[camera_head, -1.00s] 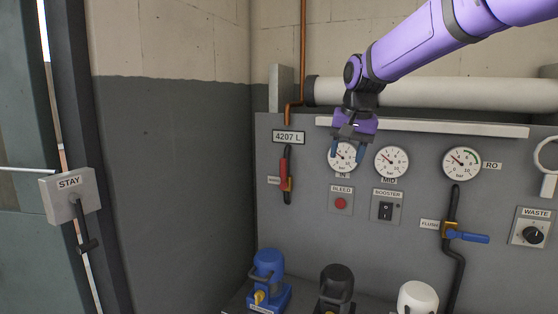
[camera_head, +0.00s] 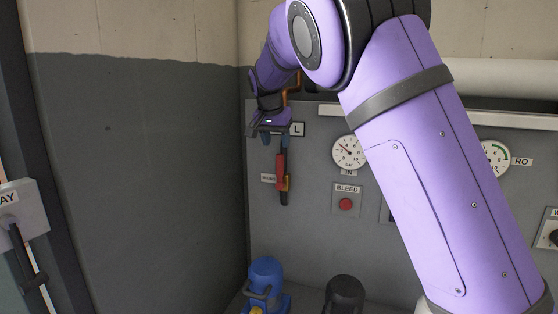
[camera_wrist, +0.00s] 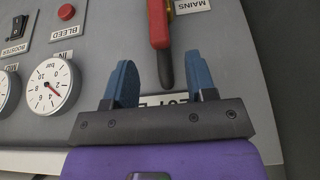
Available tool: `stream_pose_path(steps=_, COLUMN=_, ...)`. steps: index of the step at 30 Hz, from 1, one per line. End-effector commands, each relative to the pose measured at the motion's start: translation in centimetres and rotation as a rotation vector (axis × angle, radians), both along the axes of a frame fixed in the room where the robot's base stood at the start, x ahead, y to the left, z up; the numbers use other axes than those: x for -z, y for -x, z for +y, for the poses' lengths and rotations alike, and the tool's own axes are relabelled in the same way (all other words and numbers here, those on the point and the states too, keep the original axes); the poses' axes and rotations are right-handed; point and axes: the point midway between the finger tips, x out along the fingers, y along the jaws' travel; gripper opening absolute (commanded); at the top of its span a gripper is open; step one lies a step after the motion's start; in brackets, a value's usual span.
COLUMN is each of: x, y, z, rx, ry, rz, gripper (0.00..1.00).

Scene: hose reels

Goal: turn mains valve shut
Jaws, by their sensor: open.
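The mains valve has a red lever (camera_head: 281,170) that stands upright, along the dark pipe (camera_head: 284,198), with a brass-coloured body (camera_head: 287,184) beside it. In the wrist view the red lever (camera_wrist: 158,24) is at the top, near the "MAINS" label (camera_wrist: 192,4).
The panel carries a gauge (camera_head: 349,152) and the red BLEED button (camera_head: 345,204) right of the valve. A blue pump (camera_head: 265,280) and a black one (camera_head: 344,294) stand below. The dark grey wall (camera_head: 150,170) is close on the left. My arm hides the panel's middle.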

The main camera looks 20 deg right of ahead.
Motion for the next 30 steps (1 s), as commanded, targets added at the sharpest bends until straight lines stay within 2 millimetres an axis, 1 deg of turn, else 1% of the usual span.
stream_pose_path(steps=1, x=1.0, y=-0.3, z=-0.2, rx=0.001, ry=0.002, rz=0.005, gripper=0.51)
stream_pose_path(steps=6, x=3.8, y=-1.2, z=-0.9, rx=0.001, ry=0.001, rz=0.003, gripper=0.51)
stream_pose_path(steps=12, x=6.2, y=-2.0, z=-1.5, rx=0.000, ry=0.001, rz=0.003, gripper=0.51)
stream_pose_path(steps=18, x=7.2, y=-2.4, z=-1.7, rx=-0.001, ry=0.000, rz=0.001, gripper=0.51)
stream_pose_path(steps=26, x=7.2, y=-2.4, z=-1.8, rx=-0.001, ry=0.000, rz=0.001, gripper=0.51)
stream_pose_path(steps=29, x=7.2, y=-2.4, z=-1.7, rx=-0.001, ry=0.000, rz=0.001, gripper=0.30)
stream_pose_path(steps=30, x=7.2, y=-2.4, z=-1.8, rx=-0.001, ry=0.000, rz=0.001, gripper=0.21)
